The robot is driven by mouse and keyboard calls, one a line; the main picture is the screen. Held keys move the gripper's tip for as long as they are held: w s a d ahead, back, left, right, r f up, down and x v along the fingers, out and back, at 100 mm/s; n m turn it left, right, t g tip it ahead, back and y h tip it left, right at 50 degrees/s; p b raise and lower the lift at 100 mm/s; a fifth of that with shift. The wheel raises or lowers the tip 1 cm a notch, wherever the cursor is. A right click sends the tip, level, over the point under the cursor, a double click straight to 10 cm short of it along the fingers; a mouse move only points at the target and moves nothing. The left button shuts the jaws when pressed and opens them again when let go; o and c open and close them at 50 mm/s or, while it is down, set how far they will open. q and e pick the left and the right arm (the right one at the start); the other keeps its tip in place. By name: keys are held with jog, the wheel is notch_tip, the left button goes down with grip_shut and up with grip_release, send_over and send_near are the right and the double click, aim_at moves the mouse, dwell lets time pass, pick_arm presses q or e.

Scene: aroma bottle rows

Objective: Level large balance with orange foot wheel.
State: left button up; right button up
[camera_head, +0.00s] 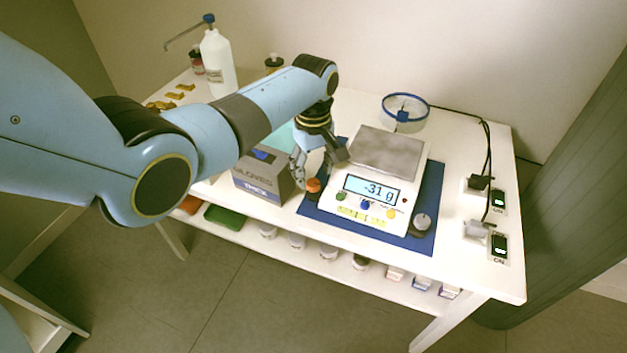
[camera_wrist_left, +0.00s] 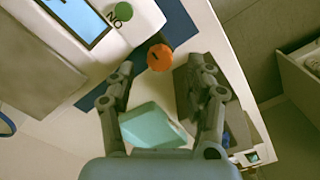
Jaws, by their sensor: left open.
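The large white balance (camera_head: 408,190) stands on a blue mat (camera_head: 431,205) with its grey pan on top. My left gripper (camera_head: 317,171) points down close to the wheel. In the wrist view its fingers (camera_wrist_left: 163,72) are spread, with nothing held. I cannot tell whether a finger touches the wheel. My right gripper is out of view.
A grey foot wheel (camera_head: 421,221) is at the balance's front right. A blue-rimmed clear dish (camera_head: 404,113) stands behind. Switches (camera_head: 499,246) and cables are at right.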

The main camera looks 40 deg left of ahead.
aim_at(313, 183)
pick_arm(q)
jog(key=shift+f+b, duration=0.3)
jog(key=shift+f, duration=1.45)
jog(key=shift+c, duration=0.3)
grip_shut()
